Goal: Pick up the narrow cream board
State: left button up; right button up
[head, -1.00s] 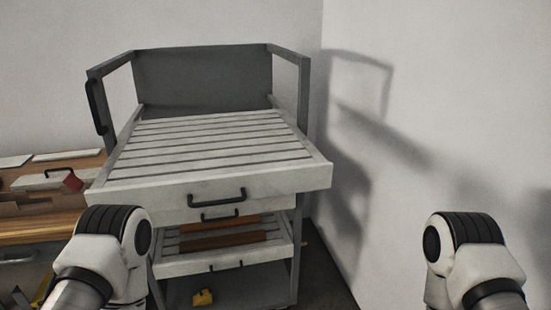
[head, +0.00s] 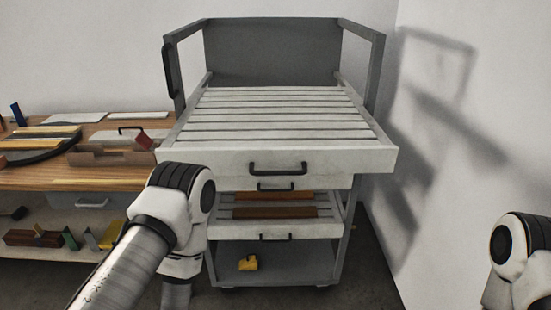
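On the wooden workbench at the left lie several flat pale boards. A narrow yellowish-cream strip (head: 42,131) lies near the left, with a similar strip (head: 17,144) in front of it. Two whiter flat boards, one at the left (head: 80,117) and one at the right (head: 138,115), lie along the back edge. I cannot tell for sure which of these is the narrow cream board. Parts of both my arms show at the bottom, but neither gripper is in view.
A grey rack cart (head: 270,36) with a slatted pulled-out tray (head: 325,160) stands ahead. Brown boards (head: 275,212) lie on its lower tray. The workbench (head: 90,178) has a shelf of small blocks below. A wall closes off the right.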

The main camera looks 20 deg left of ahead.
aim_at(69, 130)
jog(key=u, duration=2)
